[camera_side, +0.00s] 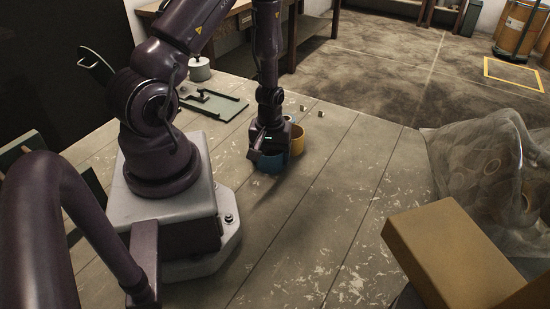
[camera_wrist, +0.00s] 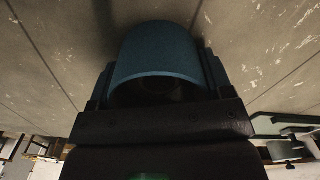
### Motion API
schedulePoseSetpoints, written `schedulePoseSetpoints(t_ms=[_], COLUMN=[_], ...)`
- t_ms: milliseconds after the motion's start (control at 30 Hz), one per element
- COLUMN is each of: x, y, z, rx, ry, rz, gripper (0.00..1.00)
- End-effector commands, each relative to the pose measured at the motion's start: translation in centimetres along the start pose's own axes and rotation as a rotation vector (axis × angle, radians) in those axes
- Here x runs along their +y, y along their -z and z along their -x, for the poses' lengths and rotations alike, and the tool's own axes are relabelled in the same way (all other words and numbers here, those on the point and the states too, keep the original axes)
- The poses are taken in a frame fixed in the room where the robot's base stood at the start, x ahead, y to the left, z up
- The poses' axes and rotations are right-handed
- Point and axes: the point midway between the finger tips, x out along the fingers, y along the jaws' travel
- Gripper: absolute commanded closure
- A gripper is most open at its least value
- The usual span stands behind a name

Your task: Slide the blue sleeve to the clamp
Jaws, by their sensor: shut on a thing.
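The blue sleeve (camera_side: 272,166) is a short, wide, hollow cylinder on the plank tabletop. My gripper (camera_side: 270,153) is over it, pointing down, and partly hides it in the side view. In the wrist view, the blue sleeve (camera_wrist: 158,55) fills the space between the two fingers, its round open end facing the camera. The gripper is shut on it. A dark green board (camera_side: 228,110) with a small fixture lies on the table to the left and farther back. I cannot tell whether that fixture is the clamp.
A yellow ring (camera_side: 297,140) stands just right of the blue sleeve, very close to it. Two small pale blocks (camera_side: 303,108) lie behind it. A cardboard box (camera_side: 450,245) and a clear plastic bag (camera_side: 485,165) are at the right. The table's front planks are clear.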

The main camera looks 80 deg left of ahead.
Motion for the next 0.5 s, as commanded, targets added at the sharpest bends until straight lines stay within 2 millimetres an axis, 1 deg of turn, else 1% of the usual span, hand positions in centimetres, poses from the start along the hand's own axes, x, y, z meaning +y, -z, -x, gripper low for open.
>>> schedulePoseSetpoints(t_ms=[33,500], x=[-0.6,-4.8], y=[0.5,4.2], z=[0.0,0.0], rx=[0.0,0.0], ry=[0.0,0.0], rz=[0.005,0.004], gripper=[0.49,0.49])
